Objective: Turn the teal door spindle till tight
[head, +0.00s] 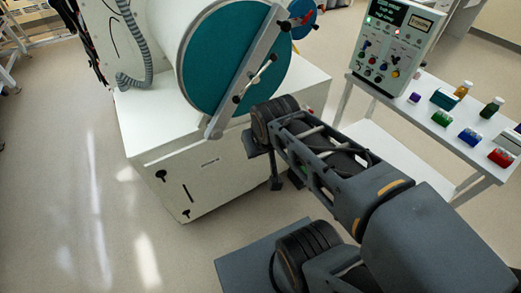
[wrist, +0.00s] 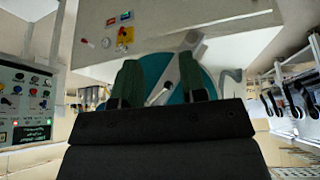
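The teal door (head: 215,55) is a round disc on the front of the white glovebox, crossed by a slanted grey bar. Its spindle (head: 254,78) is a thin metal cross-handle with dark knobs at the bar's middle, tilted up to the right. In the wrist view, which is upside down, the teal door (wrist: 157,70) shows behind my gripper (wrist: 160,66). The two dark green fingers are apart with nothing between them. Part of the spindle handle (wrist: 158,96) shows beyond the gap. My gripper appears apart from the handle; my forearm hides part of the head view.
A white cabinet (head: 200,165) carries the glovebox. A control panel (head: 395,45) stands on a side table (head: 435,112) at right, with several coloured blocks and bottles. A blue wheel-like part (head: 303,18) is behind the door. Floor at left is clear.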

